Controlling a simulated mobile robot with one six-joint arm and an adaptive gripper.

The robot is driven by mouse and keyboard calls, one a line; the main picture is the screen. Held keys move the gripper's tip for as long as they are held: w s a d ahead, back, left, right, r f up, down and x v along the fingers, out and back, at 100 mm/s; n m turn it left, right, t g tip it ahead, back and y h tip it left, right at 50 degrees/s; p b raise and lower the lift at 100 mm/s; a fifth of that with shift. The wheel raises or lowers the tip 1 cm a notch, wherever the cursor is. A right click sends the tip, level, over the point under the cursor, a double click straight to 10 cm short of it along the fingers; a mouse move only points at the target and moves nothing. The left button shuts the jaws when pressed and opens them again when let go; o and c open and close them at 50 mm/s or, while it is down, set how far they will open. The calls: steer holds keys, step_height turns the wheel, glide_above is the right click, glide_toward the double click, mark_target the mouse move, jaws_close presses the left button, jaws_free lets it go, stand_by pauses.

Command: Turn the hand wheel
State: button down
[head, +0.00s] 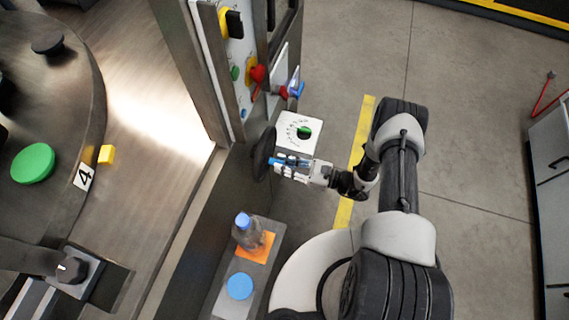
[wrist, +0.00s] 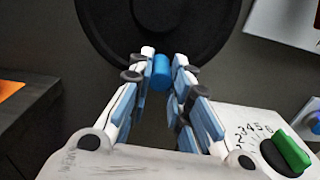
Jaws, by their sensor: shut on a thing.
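The hand wheel (head: 261,156) is a dark disc on the side of the machine, seen nearly edge-on in the head view. In the wrist view the wheel (wrist: 157,22) fills the top middle, and a blue handle (wrist: 161,72) sticks out from its lower part towards me. My gripper (head: 284,164) reaches the wheel from the right. In the wrist view my gripper (wrist: 160,75) has its two fingers on either side of the blue handle, shut on it. The wheel's upper part is cut off in the wrist view.
A white dial plate (head: 288,125) with a green knob (wrist: 292,150) is close beside my gripper. A control panel (head: 243,55) with coloured buttons stands above. A ledge below holds a bottle (head: 248,234) on an orange square and a blue disc (head: 239,286).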

steer(key=shift+s+a+m+b, duration=0.35)
steer(key=shift+s+m+b, duration=0.4)
steer(key=shift+m, duration=0.45)
steer(key=c, duration=1.5)
jaws_free()
steer(key=shift+o, duration=0.2)
steer(key=shift+w+d, duration=0.1)
steer(key=shift+d, duration=0.35)
steer(key=v, duration=1.1)
steer(key=shift+s, duration=0.2)
